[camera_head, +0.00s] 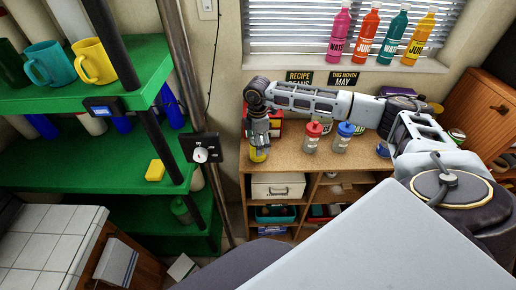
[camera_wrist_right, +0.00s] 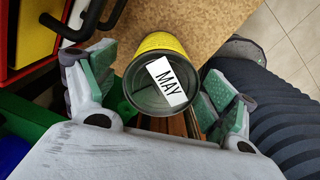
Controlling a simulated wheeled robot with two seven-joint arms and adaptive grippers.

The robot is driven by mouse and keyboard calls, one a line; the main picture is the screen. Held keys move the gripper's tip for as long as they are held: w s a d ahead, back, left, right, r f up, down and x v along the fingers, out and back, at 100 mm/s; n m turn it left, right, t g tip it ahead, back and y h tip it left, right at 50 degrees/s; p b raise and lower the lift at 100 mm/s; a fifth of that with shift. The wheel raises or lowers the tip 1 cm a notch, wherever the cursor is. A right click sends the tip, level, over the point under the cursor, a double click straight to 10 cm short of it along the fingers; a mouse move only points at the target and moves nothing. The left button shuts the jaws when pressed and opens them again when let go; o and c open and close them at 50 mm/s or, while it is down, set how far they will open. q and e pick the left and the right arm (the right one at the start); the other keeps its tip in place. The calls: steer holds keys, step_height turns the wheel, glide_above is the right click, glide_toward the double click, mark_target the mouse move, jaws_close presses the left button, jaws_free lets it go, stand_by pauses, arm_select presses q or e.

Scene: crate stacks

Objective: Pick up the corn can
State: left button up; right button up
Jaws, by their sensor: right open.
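A can with a yellow label (camera_wrist_right: 165,42), which looks like the corn can, stands near the shelf top's edge. Its grey lid carries a white tag reading MAY. In the head view the can (camera_head: 258,155) shows just below my right gripper (camera_head: 258,142). In the right wrist view my right gripper (camera_wrist_right: 160,80) is open, with a green-padded finger on either side of the can. Gaps show beside the can, and the fingers do not grip it. My left gripper is not in view.
A red-capped bottle (camera_head: 313,136) and a blue-capped bottle (camera_head: 343,137) stand right of the can on the wooden shelf unit (camera_head: 290,160). A red box with dark handles (camera_wrist_right: 35,38) is close beside it.

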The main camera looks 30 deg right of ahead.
mark_target(254, 159)
steer(key=shift+d+f+p, duration=0.1)
steer(key=shift+f+p, duration=0.25)
steer(key=shift+f, duration=1.3)
steer(key=shift+r, duration=0.1)
steer(key=c, duration=1.4)
